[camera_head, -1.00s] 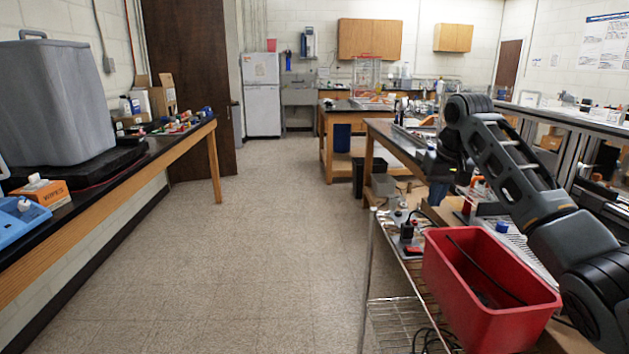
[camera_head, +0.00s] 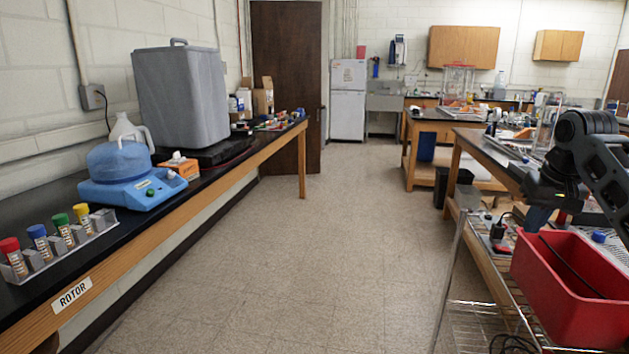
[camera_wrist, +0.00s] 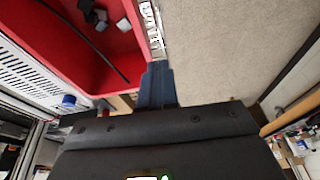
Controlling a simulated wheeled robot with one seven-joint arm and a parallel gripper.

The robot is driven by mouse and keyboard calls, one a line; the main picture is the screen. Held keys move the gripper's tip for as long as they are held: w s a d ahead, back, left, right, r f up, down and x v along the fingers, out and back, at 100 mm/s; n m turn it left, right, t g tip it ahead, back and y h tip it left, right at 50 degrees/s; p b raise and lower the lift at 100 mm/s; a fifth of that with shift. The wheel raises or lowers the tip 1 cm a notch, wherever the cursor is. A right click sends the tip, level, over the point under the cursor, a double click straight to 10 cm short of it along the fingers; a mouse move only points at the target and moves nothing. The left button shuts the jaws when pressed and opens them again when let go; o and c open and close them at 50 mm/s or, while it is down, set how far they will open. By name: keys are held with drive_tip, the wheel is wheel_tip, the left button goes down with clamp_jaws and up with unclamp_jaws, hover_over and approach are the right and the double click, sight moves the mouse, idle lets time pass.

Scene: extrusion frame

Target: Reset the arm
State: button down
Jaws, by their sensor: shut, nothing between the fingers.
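My gripper (camera_wrist: 158,82) shows in the wrist view as dark blue-grey fingers held together, with nothing between them. In the head view my arm is folded at the right edge, and the gripper end (camera_head: 537,215) hangs by the left rim of a red bin (camera_head: 578,318). In the wrist view the bin (camera_wrist: 60,58) is at the upper left, with a black cable and some small grey and white pieces inside. The fingers appear beside the bin's edge; I cannot tell whether they touch it.
A wire rack (camera_head: 470,312) stands under the bin. A long black bench at left carries a blue centrifuge (camera_head: 130,178), a rack of coloured-cap tubes (camera_head: 62,245) and a grey box (camera_head: 182,95). The floor aisle (camera_head: 350,250) between is clear. Wooden benches (camera_head: 425,135) stand farther back.

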drive_tip(key=s+a+f+n+t+y, duration=0.1)
drive_tip(key=s+a+f+t+y, duration=0.15)
drive_tip(key=a+f, duration=1.5)
drive_tip(key=s+a+f+t, duration=0.4)
drive_tip(key=s+a+f, duration=0.7)
drive_tip(key=s+a, duration=0.15)
drive_tip(key=s+a+r+t+h, duration=0.1)
drive_tip(key=s+a+t+h, duration=0.1)
drive_tip(key=s, duration=2.1)
drive_tip(key=s+d+r+n+t, duration=0.1)
drive_tip(key=s+r, duration=0.7)
drive_tip(key=s+d+r+n+t, duration=0.1)
drive_tip(key=s+d+r+t, duration=0.1)
drive_tip(key=s+r, duration=0.6)
drive_tip(key=shift+s+d+r+n, duration=0.2)
drive_tip(key=shift+s+d+n, duration=0.1)
drive_tip(key=shift+s, duration=0.4)
drive_tip(key=shift+w+f, duration=0.1)
